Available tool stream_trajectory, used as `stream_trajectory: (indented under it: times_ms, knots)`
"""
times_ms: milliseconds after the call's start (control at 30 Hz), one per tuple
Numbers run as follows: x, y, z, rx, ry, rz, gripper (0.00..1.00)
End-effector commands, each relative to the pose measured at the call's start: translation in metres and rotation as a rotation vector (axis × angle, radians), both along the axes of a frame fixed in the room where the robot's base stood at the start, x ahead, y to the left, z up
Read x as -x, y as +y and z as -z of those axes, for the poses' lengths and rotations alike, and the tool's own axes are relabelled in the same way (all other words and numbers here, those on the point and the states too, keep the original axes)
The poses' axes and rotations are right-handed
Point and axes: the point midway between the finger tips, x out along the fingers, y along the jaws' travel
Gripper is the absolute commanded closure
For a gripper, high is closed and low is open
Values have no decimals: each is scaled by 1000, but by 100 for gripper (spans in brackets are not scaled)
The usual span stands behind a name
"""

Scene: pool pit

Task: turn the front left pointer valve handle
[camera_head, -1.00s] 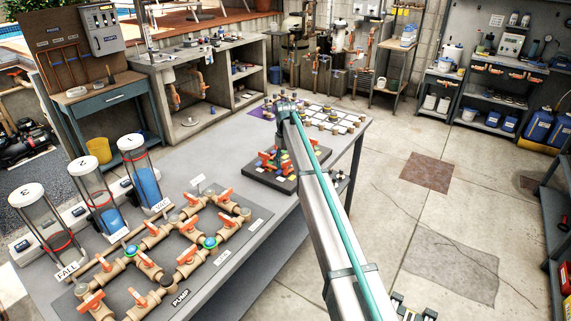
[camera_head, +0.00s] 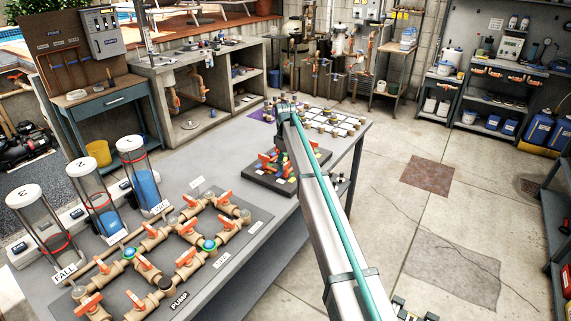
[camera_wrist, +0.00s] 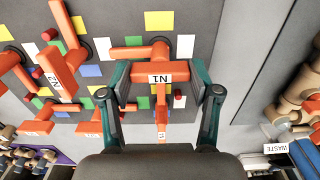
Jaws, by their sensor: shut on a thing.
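My gripper (camera_wrist: 160,82) has its two teal fingers on either side of an orange handle marked N1 (camera_wrist: 178,69) in the wrist view and is shut on it. The handle's crossbar lies between the fingertips, and a narrower orange part runs below it. The handle belongs to a dark board (camera_head: 257,181) with several orange handles and coloured squares. In the head view the board stands on the grey table, and my arm hides part of it and most of the gripper.
Another orange handle, marked N2 (camera_wrist: 62,72), stands close left of my gripper. Tan pipes with orange valves (camera_head: 185,258) and clear cylinders (camera_head: 138,172) fill the near left of the table (camera_head: 190,165). A white-tiled board (camera_head: 335,122) lies beyond. Floor to the right is open.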

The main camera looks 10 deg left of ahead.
Motion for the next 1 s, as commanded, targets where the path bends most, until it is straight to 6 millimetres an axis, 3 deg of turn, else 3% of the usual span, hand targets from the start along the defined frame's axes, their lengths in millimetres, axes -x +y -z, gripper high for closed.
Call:
stream_trajectory:
  times_ms: [100, 133, 267, 667, 867, 1000]
  knots:
    - [-1, 0, -1, -1, -2, -3, 72]
    - [-1, 0, -1, -1, -2, -3, 33]
    - [-1, 0, -1, 0, -1, -2, 12]
    - [0, 0, -3, 0, -1, 0, 12]
    - [-1, 0, -26, -1, -3, 0, 12]
    - [-1, 0, -53, -1, -3, -1, 12]
